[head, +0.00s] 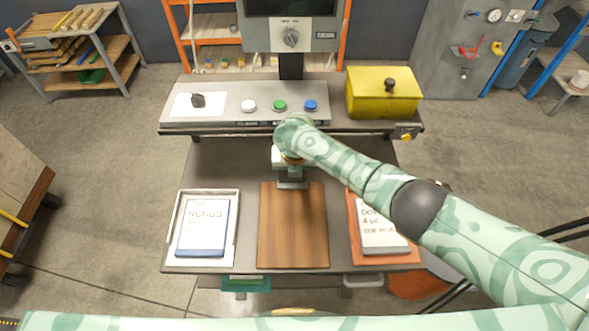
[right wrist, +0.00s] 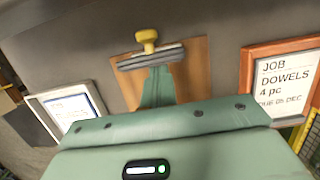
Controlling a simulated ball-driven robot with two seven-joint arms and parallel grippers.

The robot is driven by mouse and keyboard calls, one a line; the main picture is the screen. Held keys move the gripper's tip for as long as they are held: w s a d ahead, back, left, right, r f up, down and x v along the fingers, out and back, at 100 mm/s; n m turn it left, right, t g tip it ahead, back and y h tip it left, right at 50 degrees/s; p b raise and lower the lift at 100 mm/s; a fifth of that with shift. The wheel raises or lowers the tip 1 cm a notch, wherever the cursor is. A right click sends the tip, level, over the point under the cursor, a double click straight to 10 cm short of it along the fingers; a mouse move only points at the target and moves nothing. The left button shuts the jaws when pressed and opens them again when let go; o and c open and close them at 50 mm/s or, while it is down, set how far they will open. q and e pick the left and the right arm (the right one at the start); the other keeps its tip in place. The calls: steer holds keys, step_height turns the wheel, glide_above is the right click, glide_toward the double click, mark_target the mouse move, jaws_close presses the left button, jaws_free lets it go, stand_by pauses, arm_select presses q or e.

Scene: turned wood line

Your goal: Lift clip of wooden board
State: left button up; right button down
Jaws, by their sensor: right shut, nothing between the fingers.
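The wooden board (head: 293,228) lies flat at the front middle of the grey workbench. Its clip (head: 292,184) is a grey metal bar across the board's far edge. In the right wrist view the clip (right wrist: 151,58) shows a yellow knob (right wrist: 147,38) above the bar, with the brown board (right wrist: 188,78) around it. My right gripper (head: 289,165) is over the clip end of the board, shut and empty. In the right wrist view its green fingers (right wrist: 157,86) point at the bar; whether they touch it is unclear. My left gripper is out of view.
A framed "RUNGS" card (head: 204,228) lies left of the board, and an orange-framed "DOWELS" card (right wrist: 282,80) lies right. Behind are a control panel with white, green and blue buttons (head: 280,105) and a yellow box (head: 383,98). Bare bench separates the cards from the board.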

steer(key=shift+w+r, duration=0.1)
steer(key=p+v, duration=0.5)
steer(key=v, duration=1.1)
steer(key=shift+s, duration=0.2)
